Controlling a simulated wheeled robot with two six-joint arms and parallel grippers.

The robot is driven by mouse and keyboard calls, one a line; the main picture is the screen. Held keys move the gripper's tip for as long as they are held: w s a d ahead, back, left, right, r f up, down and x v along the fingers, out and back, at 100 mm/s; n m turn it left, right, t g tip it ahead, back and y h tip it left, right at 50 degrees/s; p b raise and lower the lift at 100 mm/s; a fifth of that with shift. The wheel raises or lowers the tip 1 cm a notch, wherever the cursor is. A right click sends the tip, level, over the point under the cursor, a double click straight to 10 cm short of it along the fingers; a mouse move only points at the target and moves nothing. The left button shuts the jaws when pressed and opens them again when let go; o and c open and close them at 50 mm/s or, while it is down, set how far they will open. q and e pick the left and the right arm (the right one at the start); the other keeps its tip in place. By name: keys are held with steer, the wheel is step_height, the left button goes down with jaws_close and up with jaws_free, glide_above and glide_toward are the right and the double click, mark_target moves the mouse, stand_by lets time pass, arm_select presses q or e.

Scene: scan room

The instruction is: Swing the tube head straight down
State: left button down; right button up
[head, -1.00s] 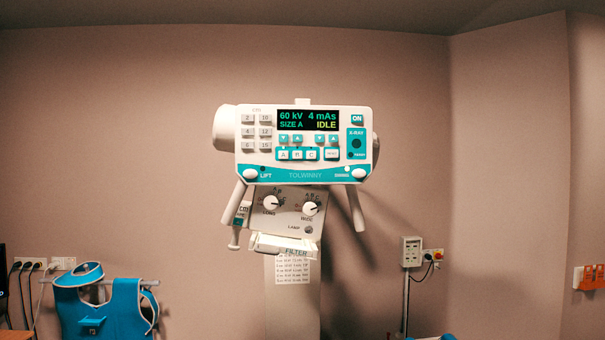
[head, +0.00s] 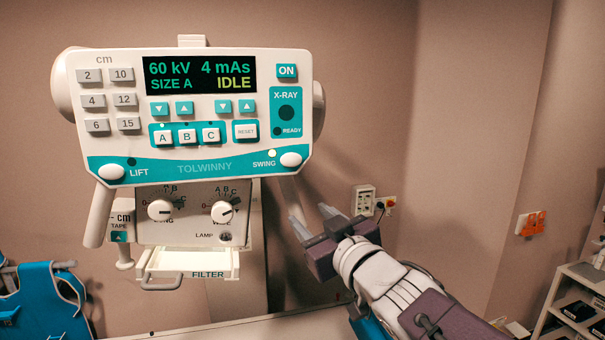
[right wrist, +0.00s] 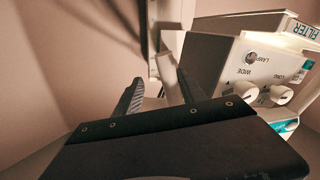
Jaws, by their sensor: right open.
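The white tube head (head: 190,115) fills the upper left of the head view. Its teal-trimmed panel faces me, and its display reads 60 kV, 4 mAs, SIZE A, IDLE. A white SWING knob (head: 290,160) is at its lower right, with a lit lamp beside the label. A LIFT knob (head: 111,170) is at its lower left. A handle (head: 100,215) hangs at the left. The collimator box (head: 194,216) is below; it also shows in the right wrist view (right wrist: 225,70). My right gripper (head: 312,214) is open and empty, below and right of the SWING knob. My left gripper is out of view.
A FILTER tray (head: 188,263) sits under the collimator. A pale surface edge (head: 240,330) runs along the bottom. A blue apron (head: 45,305) hangs at lower left. Wall sockets (head: 364,200) are behind my right gripper, and a shelf (head: 575,300) stands at right.

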mark_target(287, 201)
steer(key=shift+s+a+r, duration=0.35)
steer(key=shift+s, duration=0.3)
steer(key=shift+s+a+r, duration=0.3)
steer(key=shift+s+a, duration=0.05)
steer(key=shift+s, duration=0.25)
steer(key=shift+s+a+y, duration=0.1)
steer(key=shift+a+y, duration=0.15)
steer(key=shift+y, duration=0.15)
steer(key=x, duration=0.3)
steer(key=d+p+x, duration=0.1)
steer(key=x, duration=0.5)
steer(key=shift+w+d+f, duration=0.1)
steer(key=shift+w+f, duration=0.25)
steer(key=shift+w+a+p, duration=0.15)
steer(key=shift+a+p, duration=0.1)
steer(key=shift+p, duration=0.05)
steer(key=shift+s+a+r, duration=0.1)
steer(key=shift+s+a, duration=0.05)
steer(key=shift+s, duration=0.15)
steer(key=shift+w+d, duration=0.2)
steer(key=c, duration=0.8)
jaws_close()
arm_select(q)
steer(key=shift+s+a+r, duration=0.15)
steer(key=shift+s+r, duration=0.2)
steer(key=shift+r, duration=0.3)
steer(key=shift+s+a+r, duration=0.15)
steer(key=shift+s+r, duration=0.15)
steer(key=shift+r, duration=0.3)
